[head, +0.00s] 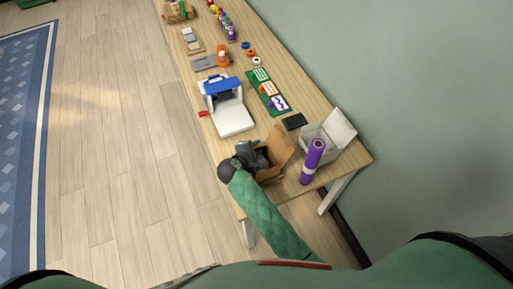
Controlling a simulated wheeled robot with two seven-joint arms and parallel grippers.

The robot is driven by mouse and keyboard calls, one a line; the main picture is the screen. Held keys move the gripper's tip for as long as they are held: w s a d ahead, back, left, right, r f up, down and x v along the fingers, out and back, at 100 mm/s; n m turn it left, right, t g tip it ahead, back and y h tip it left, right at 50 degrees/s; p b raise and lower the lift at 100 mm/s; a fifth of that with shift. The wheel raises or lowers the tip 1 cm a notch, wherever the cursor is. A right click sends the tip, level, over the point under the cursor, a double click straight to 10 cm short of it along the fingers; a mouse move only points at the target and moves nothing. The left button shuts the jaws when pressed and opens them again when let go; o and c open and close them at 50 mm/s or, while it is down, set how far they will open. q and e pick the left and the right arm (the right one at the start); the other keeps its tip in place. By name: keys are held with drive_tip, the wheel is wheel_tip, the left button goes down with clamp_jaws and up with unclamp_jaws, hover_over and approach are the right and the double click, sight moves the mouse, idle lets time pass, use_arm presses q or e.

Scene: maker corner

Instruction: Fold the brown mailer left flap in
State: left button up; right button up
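The brown mailer (282,146) is an open cardboard box near the close end of the workbench. One flap stands up on its right side, and part of another side shows low at its front. My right gripper (258,157) is dark grey and sits at the left side and over the opening of the mailer. The gripper and wrist hide the mailer's left flap and most of its inside. I cannot tell whether the fingers are open or touch the cardboard. My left gripper is not in view.
A purple roll (312,160) stands just right of the mailer, before an open white box (338,130). A black flat item (295,121) lies behind the mailer. A white and blue machine (229,108) stands farther back. The bench (285,193) meets the wall at right.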

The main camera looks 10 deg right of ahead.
drive_tip(key=shift+a, duration=0.1)
